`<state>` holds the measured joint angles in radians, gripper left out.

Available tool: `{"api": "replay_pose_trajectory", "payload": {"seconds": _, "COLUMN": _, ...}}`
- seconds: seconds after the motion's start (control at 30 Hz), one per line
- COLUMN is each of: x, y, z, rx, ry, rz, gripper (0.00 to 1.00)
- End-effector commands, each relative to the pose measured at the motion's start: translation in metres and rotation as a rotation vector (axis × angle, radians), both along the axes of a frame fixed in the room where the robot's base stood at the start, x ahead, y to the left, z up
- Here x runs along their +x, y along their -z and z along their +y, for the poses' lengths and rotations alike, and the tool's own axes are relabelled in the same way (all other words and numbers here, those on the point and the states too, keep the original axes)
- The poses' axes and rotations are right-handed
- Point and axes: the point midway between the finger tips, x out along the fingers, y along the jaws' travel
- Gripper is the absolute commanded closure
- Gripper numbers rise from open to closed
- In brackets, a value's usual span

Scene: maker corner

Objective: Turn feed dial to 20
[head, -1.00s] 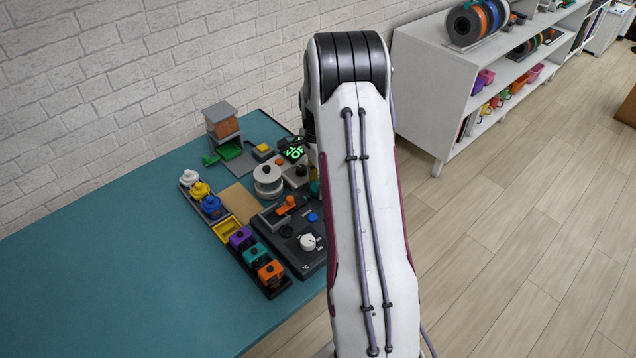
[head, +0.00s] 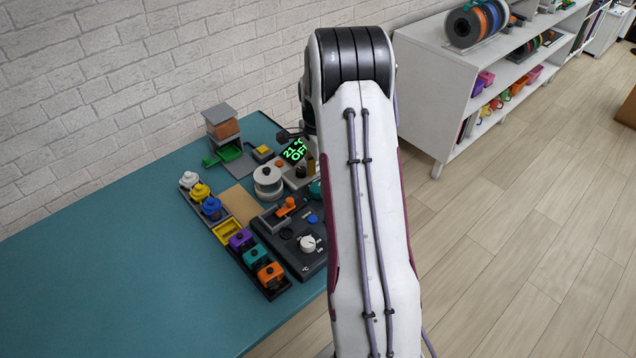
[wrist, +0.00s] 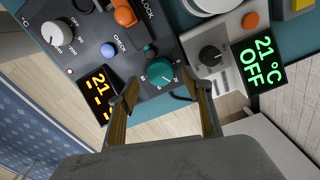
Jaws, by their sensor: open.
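A teal dial (wrist: 160,71) with a white pointer and a printed scale sits on the dark panel (wrist: 118,66) in the wrist view. Its numbers are too small to read surely. It shows partly in the head view (head: 315,188) beside my arm. My gripper (wrist: 167,90) is open and empty, its two fingers apart on either side of the dial's near edge. I see no contact with the dial. An orange display (wrist: 98,93) on the panel reads 21 above dashes. My arm hides most of the gripper in the head view.
A white dial (wrist: 58,34), a blue CHECK button (wrist: 107,50) and an orange lever (wrist: 124,14) share the panel. A black knob (wrist: 210,55) and a green display (wrist: 257,63) reading 21 °C OFF stand right. Coloured blocks (head: 240,238) line the left; the teal table (head: 110,270) is clear further left.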

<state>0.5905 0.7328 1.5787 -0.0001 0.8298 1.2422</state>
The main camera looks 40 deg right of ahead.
Motion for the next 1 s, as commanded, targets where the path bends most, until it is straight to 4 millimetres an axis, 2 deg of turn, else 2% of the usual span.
{"api": "replay_pose_trajectory", "payload": {"seconds": 0.2, "x": 0.000, "y": -0.028, "z": 0.000, "rx": -0.001, "ry": 0.000, "rz": -0.002, "gripper": 0.50}}
{"api": "replay_pose_trajectory", "payload": {"seconds": 0.4, "x": 0.000, "y": -0.043, "z": 0.000, "rx": 0.000, "ry": 0.000, "rz": -0.001, "gripper": 0.50}}
{"api": "replay_pose_trajectory", "payload": {"seconds": 1.0, "x": 0.000, "y": -0.046, "z": 0.000, "rx": 0.000, "ry": 0.000, "rz": 0.000, "gripper": 0.50}}
